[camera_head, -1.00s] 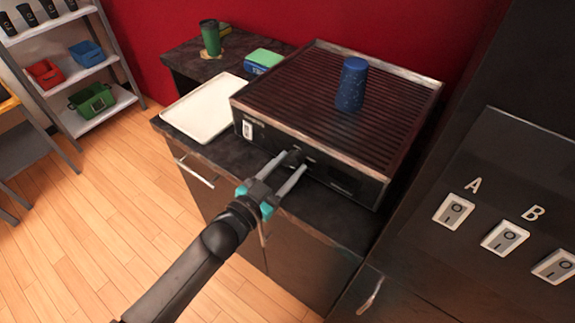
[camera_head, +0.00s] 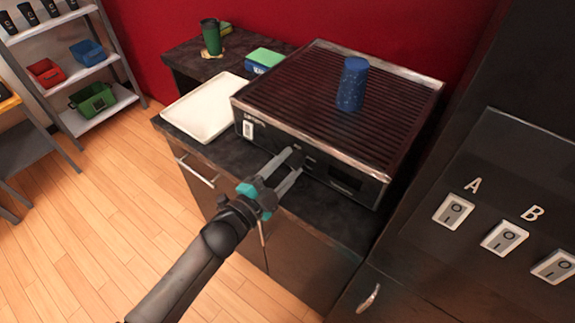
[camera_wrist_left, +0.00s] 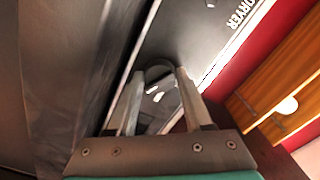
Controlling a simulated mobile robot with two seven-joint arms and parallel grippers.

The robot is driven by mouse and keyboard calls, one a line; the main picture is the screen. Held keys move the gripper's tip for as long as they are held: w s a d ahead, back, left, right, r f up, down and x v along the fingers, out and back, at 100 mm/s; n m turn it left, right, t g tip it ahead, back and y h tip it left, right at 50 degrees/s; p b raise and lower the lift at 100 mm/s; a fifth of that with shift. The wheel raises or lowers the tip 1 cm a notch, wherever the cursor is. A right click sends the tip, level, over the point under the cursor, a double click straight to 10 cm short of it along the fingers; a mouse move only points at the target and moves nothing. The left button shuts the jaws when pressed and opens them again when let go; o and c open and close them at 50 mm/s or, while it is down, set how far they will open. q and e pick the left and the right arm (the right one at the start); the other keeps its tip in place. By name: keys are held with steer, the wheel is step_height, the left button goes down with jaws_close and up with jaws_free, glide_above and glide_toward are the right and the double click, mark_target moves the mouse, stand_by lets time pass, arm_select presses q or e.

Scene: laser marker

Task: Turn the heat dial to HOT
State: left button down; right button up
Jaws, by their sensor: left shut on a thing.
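The heat dial (camera_head: 296,154) is a dark knob on the front panel of the ridged-top dryer (camera_head: 363,186). My left gripper (camera_head: 292,164) has its two grey fingers at the dial and is shut on it. In the left wrist view the round dial (camera_wrist_left: 158,72) shows between the fingertips (camera_wrist_left: 158,82), with light marks near it that are too small to read. The lettering DRYER shows on the panel there. The fingers partly hide the dial, so I cannot tell which setting it points at. My right gripper is out of view.
A blue speckled cup (camera_head: 352,88) stands on the dryer's top. A white tray (camera_head: 201,108), a green cup (camera_head: 211,38) and a green-and-blue box (camera_head: 264,60) are to its left. A white switch (camera_head: 248,130) is on the dryer's front. Wall switches (camera_head: 454,211) are at right.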

arm_select(q)
steer(key=shift+m, duration=0.4)
steer(key=shift+c, duration=1.6)
jaws_free()
steer(key=v, duration=1.5)
steer(key=shift+s+a, duration=0.1)
steer(key=s+a+f+n+g+y+b, duration=0.1)
steer(key=s+a+f+n+g+y, duration=0.15)
steer(key=f, duration=0.75)
steer(key=s+a+f+n+g+y, duration=0.1)
steer(key=s+a+f+n+y, duration=0.2)
steer(key=f, duration=0.6)
steer(key=s+a+f+n+g+y+b, duration=0.1)
steer(key=a+f+n+y, duration=0.3)
steer(key=f, duration=0.6)
steer(key=s+f+n+g+b, duration=0.1)
steer(key=s+f+n+g, duration=0.2)
steer(key=s+f, duration=0.4)
steer(key=s+f+n+g+y+b, duration=0.1)
steer(key=s+f+n+g, duration=0.3)
steer(key=s, duration=1.2)
step_height(320, 180, down, 4)
steer(key=shift+f+g, duration=0.2)
steer(key=shift+g, duration=0.85)
